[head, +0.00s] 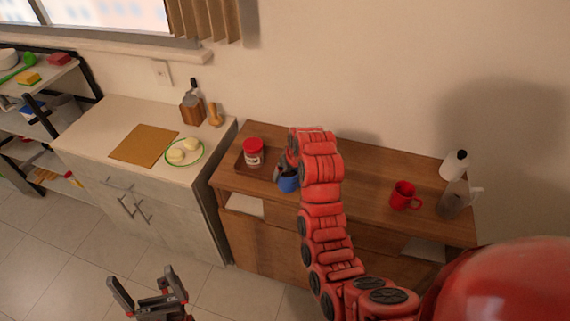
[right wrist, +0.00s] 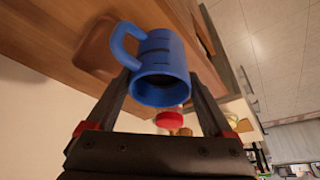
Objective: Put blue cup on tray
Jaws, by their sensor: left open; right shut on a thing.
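The blue cup (head: 288,184) is in my right gripper (head: 283,171), near the front left part of the wooden cabinet top. In the right wrist view the blue cup (right wrist: 161,62) sits between the two fingers, its handle toward the left. I cannot tell whether the cup touches any surface. My left gripper (head: 143,281) is open and empty, low over the floor.
A plate (head: 185,162) and cutting board (head: 143,145) lie on the left counter.

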